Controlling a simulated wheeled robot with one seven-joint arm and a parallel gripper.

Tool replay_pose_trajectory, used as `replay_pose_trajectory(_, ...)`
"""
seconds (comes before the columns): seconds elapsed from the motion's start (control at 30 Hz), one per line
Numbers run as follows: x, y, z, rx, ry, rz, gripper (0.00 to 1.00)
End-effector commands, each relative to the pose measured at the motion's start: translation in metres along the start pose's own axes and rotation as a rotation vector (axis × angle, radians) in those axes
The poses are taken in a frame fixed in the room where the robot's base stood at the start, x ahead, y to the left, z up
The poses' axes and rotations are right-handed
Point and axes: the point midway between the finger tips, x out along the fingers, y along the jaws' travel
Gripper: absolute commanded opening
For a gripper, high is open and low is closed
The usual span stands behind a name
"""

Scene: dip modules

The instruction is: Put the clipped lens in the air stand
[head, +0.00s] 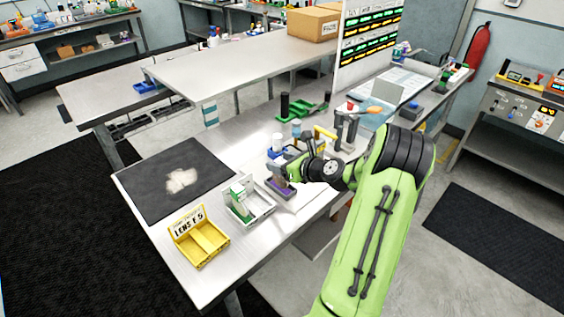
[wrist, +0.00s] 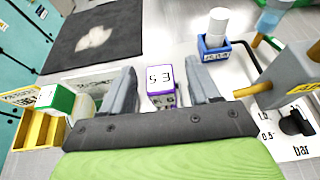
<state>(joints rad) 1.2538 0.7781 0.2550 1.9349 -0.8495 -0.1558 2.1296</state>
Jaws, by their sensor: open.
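My gripper (wrist: 162,95) is open, its two grey fingers apart. A white block with purple edges and dark characters (wrist: 160,76) shows between the fingers; I cannot tell whether they touch it. In the head view my gripper (head: 288,174) is above a purple tray (head: 280,190), beside a white tray (head: 260,207). A green and white piece (head: 238,190) stands in the white tray; it also shows at the left of the wrist view (wrist: 56,98) with a pale rounded part beside it. I cannot tell for certain which pieces are the clipped lens and the air stand.
A yellow bin with a lettered sign (head: 203,243) stands at the near table edge. A black mat (head: 170,195) with a pale patch lies left. A blue holder with a white cylinder (wrist: 215,45) and a grey fixture (wrist: 280,75) stand to the right in the wrist view.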

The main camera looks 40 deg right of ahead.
Motion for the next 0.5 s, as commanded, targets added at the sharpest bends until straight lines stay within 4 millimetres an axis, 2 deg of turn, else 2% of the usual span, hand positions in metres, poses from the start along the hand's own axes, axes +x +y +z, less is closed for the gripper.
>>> replay_pose_trajectory(0.07, -0.001, 0.0, 0.003, -0.001, -0.001, 0.0, 0.61)
replay_pose_trajectory(0.17, -0.016, -0.002, 0.003, 0.001, 0.002, -0.004, 0.61)
replay_pose_trajectory(0.4, -0.081, -0.002, 0.003, 0.002, 0.002, -0.006, 0.61)
replay_pose_trajectory(0.5, -0.102, -0.001, 0.003, 0.001, 0.001, -0.005, 0.61)
